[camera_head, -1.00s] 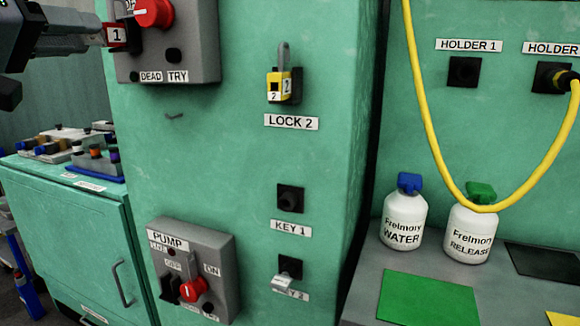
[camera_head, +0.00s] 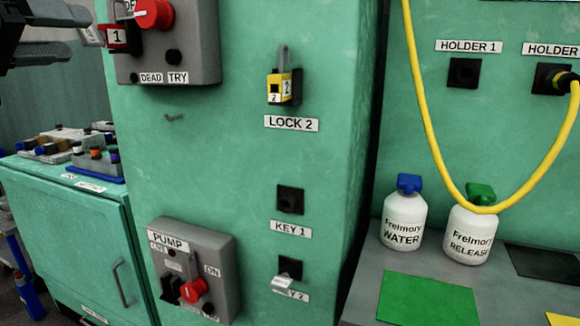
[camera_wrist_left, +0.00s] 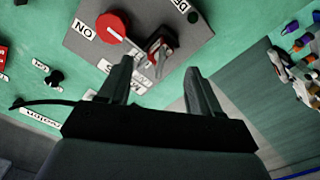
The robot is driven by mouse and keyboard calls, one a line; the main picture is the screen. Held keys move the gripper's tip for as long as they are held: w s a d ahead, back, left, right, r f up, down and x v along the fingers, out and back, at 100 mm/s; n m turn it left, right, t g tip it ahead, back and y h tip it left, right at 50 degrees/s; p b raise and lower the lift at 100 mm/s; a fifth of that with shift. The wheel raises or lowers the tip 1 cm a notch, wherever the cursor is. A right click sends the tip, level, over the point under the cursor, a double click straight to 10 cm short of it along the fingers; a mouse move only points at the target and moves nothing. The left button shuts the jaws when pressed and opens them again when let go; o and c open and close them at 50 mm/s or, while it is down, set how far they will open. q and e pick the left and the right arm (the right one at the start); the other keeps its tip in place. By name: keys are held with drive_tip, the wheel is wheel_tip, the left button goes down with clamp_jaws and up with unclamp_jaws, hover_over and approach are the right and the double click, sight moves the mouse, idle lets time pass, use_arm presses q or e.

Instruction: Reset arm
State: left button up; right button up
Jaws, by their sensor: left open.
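My left gripper (camera_head: 72,36) is at the upper left of the head view, open and empty. It is just left of the red lock marked 1 (camera_head: 117,37), which is at the left edge of a grey switch box (camera_head: 195,50) with a red knob (camera_head: 154,13). In the left wrist view, the open fingers (camera_wrist_left: 156,74) point toward the same box (camera_wrist_left: 85,45) and its red knob (camera_wrist_left: 113,27). A red and metal lock (camera_wrist_left: 162,45) shows beyond the gap between the fingertips; no contact is visible. My right gripper is not in view.
A yellow lock 2 (camera_head: 278,88) hangs on the green cabinet. Below is the pump switch box (camera_head: 215,262). A green side cabinet (camera_head: 70,235) with small items stands left. White bottles (camera_head: 404,219) stand on a grey counter at right, under a yellow hose (camera_head: 437,140).

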use_arm(q)
drive_tip(key=shift+p+v, duration=0.6)
drive_tip(key=shift+v, duration=1.95)
drive_tip(key=w+a+f+n+h, duration=0.1)
drive_tip(key=w+a+f+n, duration=0.1)
drive_tip(key=f+n, duration=0.8)
drive_tip(key=w+a+f+n, duration=0.2)
drive_tip(key=w+f+n, duration=0.1)
drive_tip(key=f+n, duration=0.75)
drive_tip(key=s+f+n+y, duration=0.2)
drive_tip(key=f+n+y, duration=0.1)
drive_tip(key=f+n, duration=0.9)
drive_tip(key=s+f+n+y, duration=0.2)
drive_tip(key=f+n, duration=0.9)
drive_tip(key=n, duration=0.1)
drive_tip(key=s+d+f+n+g, duration=0.3)
drive_tip(key=s+d+f+n, duration=0.5)
drive_tip(key=f+n, duration=0.3)
drive_tip(key=s+d+f+n+g, duration=0.3)
drive_tip(key=s+d+f+n, duration=0.55)
drive_tip(key=n, duration=0.35)
wheel_tip(320, 180, up, 15)
drive_tip(key=a+p, duration=0.1)
drive_tip(key=p, duration=1.8)
drive_tip(key=shift+a+y, duration=0.4)
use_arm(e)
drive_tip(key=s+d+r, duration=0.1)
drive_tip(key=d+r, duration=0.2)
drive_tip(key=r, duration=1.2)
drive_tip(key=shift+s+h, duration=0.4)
